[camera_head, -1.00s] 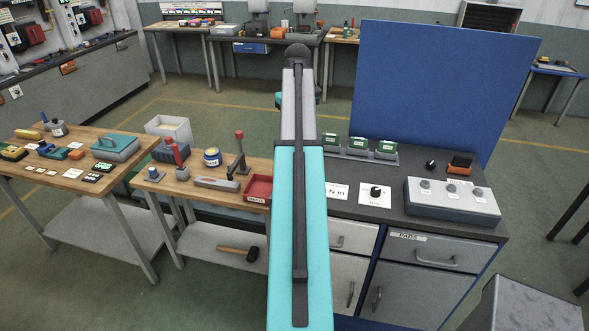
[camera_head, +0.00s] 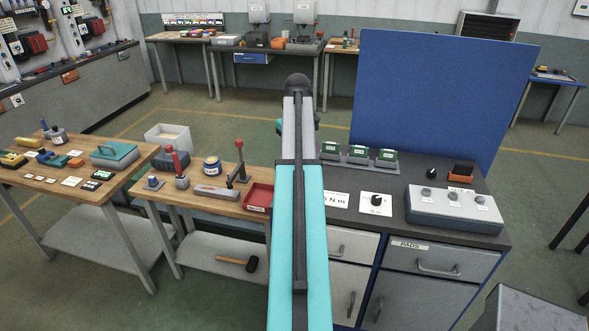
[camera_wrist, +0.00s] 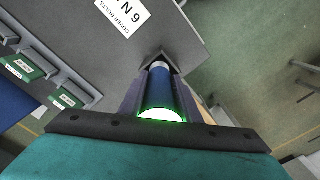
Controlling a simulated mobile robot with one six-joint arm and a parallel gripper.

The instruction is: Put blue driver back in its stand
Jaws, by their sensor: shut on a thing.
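The blue driver (camera_wrist: 158,95) is between the jaws of my gripper (camera_wrist: 161,64) in the wrist view. Its near end glows white with a green ring, and a pale band shows at its far end. My gripper is shut on it, over or close to the edge of the grey bench top (camera_wrist: 185,30). A white card reading "6 N m, cover bolts" (camera_wrist: 122,14) lies on that bench beside it. My arm hides the gripper and driver in the head view.
Several green-fronted blocks (camera_head: 360,154) stand in a rack at the back of the bench. A grey box with knobs (camera_head: 455,206) is at right, before a tall blue panel (camera_head: 440,95). A red tray (camera_head: 258,197) lies on the wooden table left of my arm.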

